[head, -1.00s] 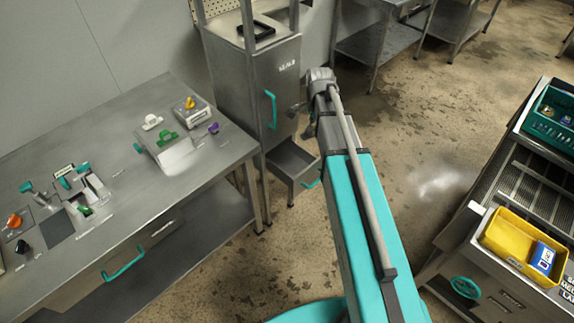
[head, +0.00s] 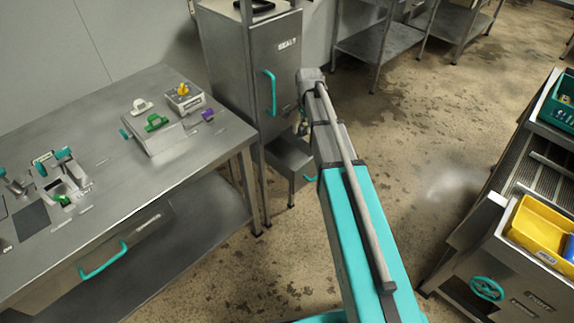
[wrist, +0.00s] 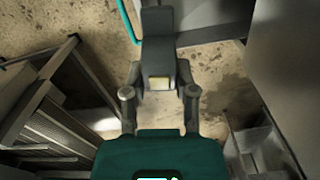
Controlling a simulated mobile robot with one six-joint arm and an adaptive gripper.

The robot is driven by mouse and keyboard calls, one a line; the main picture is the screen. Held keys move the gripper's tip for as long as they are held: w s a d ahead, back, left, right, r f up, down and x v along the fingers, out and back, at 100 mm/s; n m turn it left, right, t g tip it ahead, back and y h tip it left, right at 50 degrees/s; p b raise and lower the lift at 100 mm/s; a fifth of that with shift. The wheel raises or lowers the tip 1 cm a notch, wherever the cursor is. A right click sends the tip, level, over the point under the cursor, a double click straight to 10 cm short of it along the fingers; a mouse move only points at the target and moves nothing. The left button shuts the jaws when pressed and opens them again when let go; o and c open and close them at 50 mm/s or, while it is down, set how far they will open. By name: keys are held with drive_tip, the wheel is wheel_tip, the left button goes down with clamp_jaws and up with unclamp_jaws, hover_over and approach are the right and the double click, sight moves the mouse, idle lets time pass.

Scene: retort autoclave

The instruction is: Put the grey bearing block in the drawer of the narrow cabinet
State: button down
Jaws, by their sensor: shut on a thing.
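The narrow cabinet (head: 260,70) stands past the end of the workbench. Its drawer (head: 290,155) is pulled open low down, with a teal handle (head: 309,178) at its front. In the head view my gripper (head: 301,126) is small, partly hidden by my arm, and above the drawer. In the wrist view my gripper (wrist: 159,84) is shut on the grey bearing block (wrist: 158,52), a dark grey piece with a pale patch on its near face. The drawer's teal handle (wrist: 129,22) also shows there, beyond the block. The block is hard to make out in the head view.
A steel workbench (head: 110,215) with several coloured fixtures stands at the left. A cart with a yellow bin (head: 540,225) and a green crate (head: 562,105) stands at the right. Shelving (head: 375,45) stands behind. The floor between is open.

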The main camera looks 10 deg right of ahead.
drive_tip(key=n+b, duration=0.2)
drive_tip(key=b, duration=1.1)
hover_over(295, 163)
wheel_tip(295, 163, down, 14)
drive_tip(key=shift+w, duration=0.1)
wheel_tip(295, 163, down, 6)
drive_tip(key=b, duration=0.5)
drive_tip(key=shift+b, duration=0.4)
drive_tip(key=shift+f, duration=0.15)
drive_tip(key=shift+f+b, duration=1.75)
drive_tip(key=shift+b, duration=0.15)
drive_tip(key=shift+f, duration=0.2)
drive_tip(key=shift+c, duration=2)
unclamp_jaws()
drive_tip(key=shift+r, duration=0.1)
drive_tip(key=shift+r, duration=0.15)
wheel_tip(295, 163, up, 12)
drive_tip(key=p, duration=1.2)
